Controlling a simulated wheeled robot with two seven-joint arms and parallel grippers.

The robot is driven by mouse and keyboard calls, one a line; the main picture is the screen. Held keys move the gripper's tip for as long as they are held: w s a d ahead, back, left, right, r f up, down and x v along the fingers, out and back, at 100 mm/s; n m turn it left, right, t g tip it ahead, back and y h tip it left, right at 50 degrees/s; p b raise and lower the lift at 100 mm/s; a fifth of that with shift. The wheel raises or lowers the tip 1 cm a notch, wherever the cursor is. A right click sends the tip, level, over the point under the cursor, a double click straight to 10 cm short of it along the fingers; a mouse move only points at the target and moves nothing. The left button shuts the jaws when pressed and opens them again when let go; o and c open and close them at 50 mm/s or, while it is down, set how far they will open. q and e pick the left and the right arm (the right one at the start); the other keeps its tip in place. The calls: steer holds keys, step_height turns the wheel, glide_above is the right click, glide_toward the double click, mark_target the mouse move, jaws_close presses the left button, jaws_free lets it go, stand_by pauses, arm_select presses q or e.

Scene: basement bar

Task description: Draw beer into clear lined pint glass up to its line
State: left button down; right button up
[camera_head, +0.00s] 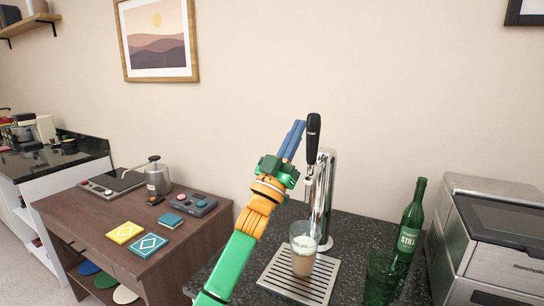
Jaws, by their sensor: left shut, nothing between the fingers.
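The clear pint glass (304,249) stands upright on the drip tray (272,282) below the chrome beer tap (323,185). It holds brown beer with a pale foam layer above, and clear glass shows above the foam. I cannot make out the line on the glass or whether beer is flowing. The tap's black handle (313,137) points up. My left gripper (294,138), with blue fingers, is shut and empty just left of the handle. I cannot tell whether it touches the handle. My right gripper is out of view.
A green bottle (411,222) and a green glass (379,277) stand right of the tray, beside a steel appliance (490,245).

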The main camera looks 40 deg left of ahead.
arm_select(q)
steer(key=s+f+b, duration=0.3)
steer(key=s, duration=0.3)
steer(key=shift+d+f, duration=0.3)
steer(key=shift+f, duration=0.1)
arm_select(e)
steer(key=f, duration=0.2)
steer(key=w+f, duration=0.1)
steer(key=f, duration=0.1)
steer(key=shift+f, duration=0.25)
arm_select(q)
steer(key=shift+s, duration=0.25)
